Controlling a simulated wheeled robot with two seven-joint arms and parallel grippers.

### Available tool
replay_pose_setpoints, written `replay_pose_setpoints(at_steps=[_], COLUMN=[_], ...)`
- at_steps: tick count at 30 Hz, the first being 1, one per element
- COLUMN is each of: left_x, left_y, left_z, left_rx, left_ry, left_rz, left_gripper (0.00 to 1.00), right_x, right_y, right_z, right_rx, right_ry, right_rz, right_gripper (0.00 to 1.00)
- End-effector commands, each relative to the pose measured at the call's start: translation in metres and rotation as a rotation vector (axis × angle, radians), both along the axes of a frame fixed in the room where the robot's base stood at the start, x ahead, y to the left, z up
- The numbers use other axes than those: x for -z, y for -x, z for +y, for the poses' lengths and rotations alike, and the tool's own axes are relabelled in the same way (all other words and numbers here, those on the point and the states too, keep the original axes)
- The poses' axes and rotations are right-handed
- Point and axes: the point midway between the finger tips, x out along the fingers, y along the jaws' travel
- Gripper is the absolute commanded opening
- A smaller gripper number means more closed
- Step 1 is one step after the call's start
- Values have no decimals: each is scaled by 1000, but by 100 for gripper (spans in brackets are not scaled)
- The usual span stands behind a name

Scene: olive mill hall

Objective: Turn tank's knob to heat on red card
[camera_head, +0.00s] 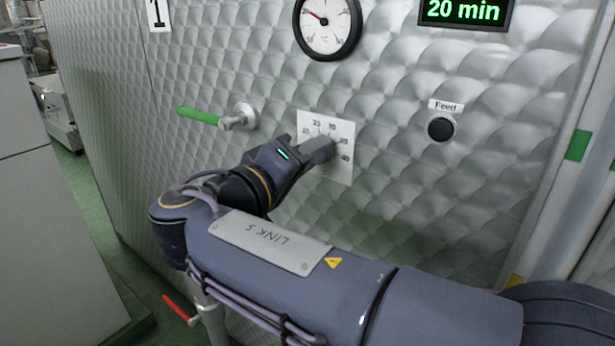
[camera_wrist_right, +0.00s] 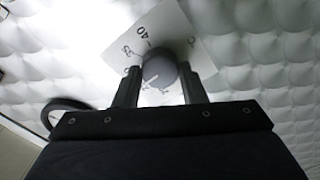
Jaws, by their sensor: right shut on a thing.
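The tank (camera_head: 400,80) is a wall of quilted, shiny metal. A white dial plate with printed numbers (camera_head: 343,172) is fixed on it; it also shows in the right wrist view (camera_wrist_right: 190,25). The round grey knob (camera_wrist_right: 159,68) sits on this plate, with a pale pointer line on its face. My right gripper (camera_head: 326,146) is shut on the knob, one finger on each side of it in the wrist view (camera_wrist_right: 160,88). In the head view the gripper hides most of the knob. I see no red card. My left gripper is not in view.
A green-handled valve (camera_head: 200,115) sticks out left of the plate. A round gauge (camera_head: 327,27) and a display reading "20 min" (camera_head: 465,11) are above. A black button labelled "Feed" (camera_head: 440,129) is to the right. A red lever (camera_head: 176,308) is low down.

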Motion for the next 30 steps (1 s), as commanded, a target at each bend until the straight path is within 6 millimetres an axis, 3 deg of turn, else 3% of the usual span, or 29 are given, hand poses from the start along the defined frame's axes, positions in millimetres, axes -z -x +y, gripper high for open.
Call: replay_pose_setpoints(at_steps=[3,12,30], left_x=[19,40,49], left_y=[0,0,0], left_z=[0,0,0], left_rx=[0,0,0], left_ry=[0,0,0], left_rz=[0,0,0], left_gripper=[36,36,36], right_x=[7,5,3], right_y=[1,1,0], right_z=[1,1,1], right_rx=[0,0,1], right_ry=[-83,-236,-314], right_rz=[-56,-167,-223], right_gripper=[15,15,15])
